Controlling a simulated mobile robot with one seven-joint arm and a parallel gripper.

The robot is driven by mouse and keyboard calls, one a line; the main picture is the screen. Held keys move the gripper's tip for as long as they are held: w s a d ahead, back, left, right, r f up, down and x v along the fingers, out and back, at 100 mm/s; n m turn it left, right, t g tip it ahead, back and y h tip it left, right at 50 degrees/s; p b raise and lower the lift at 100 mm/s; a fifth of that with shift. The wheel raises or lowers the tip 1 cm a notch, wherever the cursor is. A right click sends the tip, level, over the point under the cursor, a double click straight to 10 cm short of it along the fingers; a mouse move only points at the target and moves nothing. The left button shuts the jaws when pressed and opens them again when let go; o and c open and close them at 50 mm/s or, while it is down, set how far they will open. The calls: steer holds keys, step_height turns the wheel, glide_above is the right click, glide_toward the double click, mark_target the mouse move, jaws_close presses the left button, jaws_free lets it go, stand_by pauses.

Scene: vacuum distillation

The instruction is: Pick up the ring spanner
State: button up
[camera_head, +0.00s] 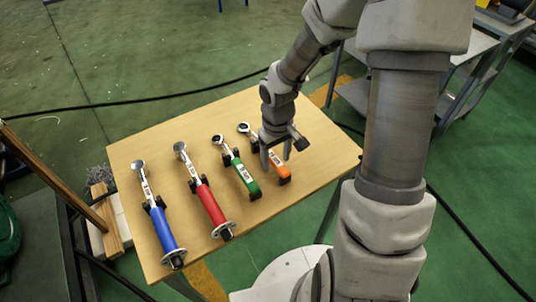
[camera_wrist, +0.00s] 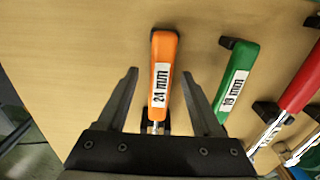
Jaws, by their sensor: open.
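An orange-handled spanner (camera_head: 284,174) with a ring-like head lies at the right of the row of tools on the wooden table. In the wrist view its orange handle (camera_wrist: 163,55) shows a label reading 24 mm. A green-handled spanner (camera_head: 246,180) lies to its left, its label reading 19 mm in the wrist view (camera_wrist: 237,75). My gripper (camera_head: 276,160) is open and empty above the orange spanner, fingers pointing down. In the wrist view the orange handle lies between the open fingers (camera_wrist: 160,74), apart from both. The gripper's body hides the spanner's head there.
A red-handled tool (camera_head: 210,204) and a blue-handled tool (camera_head: 163,229) lie further left on the table (camera_head: 130,153). Small black holders sit under the tools. The table's right part is clear. A grey metal cart (camera_head: 483,50) stands behind at the right.

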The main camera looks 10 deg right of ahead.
steer(key=shift+f, duration=0.9)
steer(key=shift+c, duration=0.3)
jaws_close()
stand_by(0.4)
